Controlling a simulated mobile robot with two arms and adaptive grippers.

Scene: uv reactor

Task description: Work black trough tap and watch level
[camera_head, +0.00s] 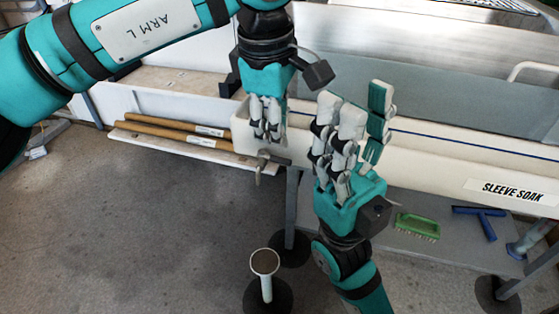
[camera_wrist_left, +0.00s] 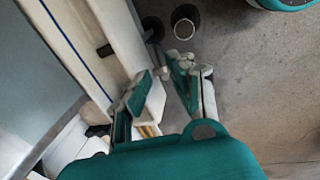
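The white trough (camera_head: 440,165) has a blue line along its side and a "SLEEVE SOAK" label. A small tap (camera_head: 262,163) sticks out below its left end; it looks grey with a dark stem. My left gripper (camera_head: 267,138) hangs pointing down, just above and apart from the tap, in front of the trough's end. Its fingers stand apart and empty in the left wrist view (camera_wrist_left: 163,70). My right gripper (camera_head: 352,100) points up in front of the trough, fingers apart, nothing between them. It hides part of the trough wall. The water level inside cannot be made out.
A white-rimmed upright pipe (camera_head: 266,288) stands on a dark round foot below the tap. A grey table leg (camera_head: 291,210) is beside it. A green brush (camera_head: 417,227) and a blue squeegee (camera_head: 482,221) lie on the lower shelf. Brown rolls (camera_head: 175,137) lie left. Open floor is front left.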

